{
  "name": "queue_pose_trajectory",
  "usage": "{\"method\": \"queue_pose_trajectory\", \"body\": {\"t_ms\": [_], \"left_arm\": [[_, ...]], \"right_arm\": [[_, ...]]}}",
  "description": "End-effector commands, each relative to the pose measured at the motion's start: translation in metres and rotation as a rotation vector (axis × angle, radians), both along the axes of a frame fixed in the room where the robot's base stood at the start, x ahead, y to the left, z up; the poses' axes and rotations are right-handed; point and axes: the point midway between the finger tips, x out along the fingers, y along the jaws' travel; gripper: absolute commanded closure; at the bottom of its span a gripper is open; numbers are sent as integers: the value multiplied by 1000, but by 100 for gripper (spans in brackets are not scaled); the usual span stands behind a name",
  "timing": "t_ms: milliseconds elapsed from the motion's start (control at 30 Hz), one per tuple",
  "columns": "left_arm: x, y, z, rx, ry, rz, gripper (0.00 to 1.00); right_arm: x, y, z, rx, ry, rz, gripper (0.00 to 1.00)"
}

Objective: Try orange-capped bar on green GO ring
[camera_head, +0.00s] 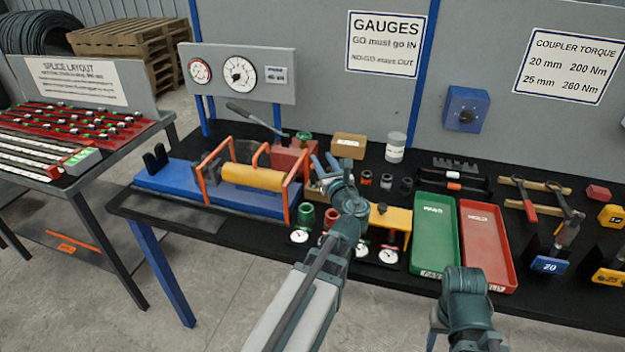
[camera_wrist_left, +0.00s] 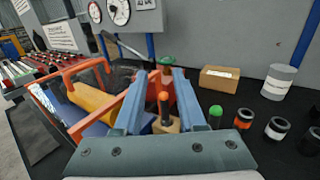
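An orange-capped bar (camera_wrist_left: 163,100) stands upright in a tan block (camera_wrist_left: 166,124), between my left gripper's fingers in the left wrist view. My left gripper (camera_wrist_left: 165,76) is open, its two blue fingers apart on either side of the bar; I see no clear contact. In the head view the left gripper (camera_head: 323,163) is over the table beside the orange-framed press, and hides much of the block. The green ring (camera_head: 306,211) stands at the table's front, left of a red ring (camera_head: 331,217). My right arm shows at the bottom, but its gripper is out of view.
A blue press with a yellow cylinder (camera_head: 252,176) and orange frames is close on the left. Small dial gauges (camera_head: 299,236) line the front. A green tray (camera_head: 434,240) and red tray (camera_head: 487,244) lie right. A cardboard box (camera_head: 349,146) and grey canister (camera_head: 396,147) stand behind.

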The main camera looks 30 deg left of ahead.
Motion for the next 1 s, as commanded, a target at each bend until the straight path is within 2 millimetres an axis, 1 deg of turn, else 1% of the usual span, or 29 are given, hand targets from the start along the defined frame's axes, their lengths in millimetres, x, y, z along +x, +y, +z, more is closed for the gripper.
{"method": "queue_pose_trajectory", "body": {"t_ms": [167,667,700,800,1000], "left_arm": [[0,0,-19,-1,0,1,60],[0,0,-88,-2,-1,1,60],[9,9,-79,-3,-2,4,60],[17,17,-78,-2,-1,3,60],[18,20,-78,-2,-1,1,60]], "right_arm": [[0,0,-19,0,0,0,50],[0,0,-88,0,0,1,50],[0,0,-79,0,0,1,50],[0,0,-78,0,0,1,50],[0,0,-78,0,0,1,50]]}}
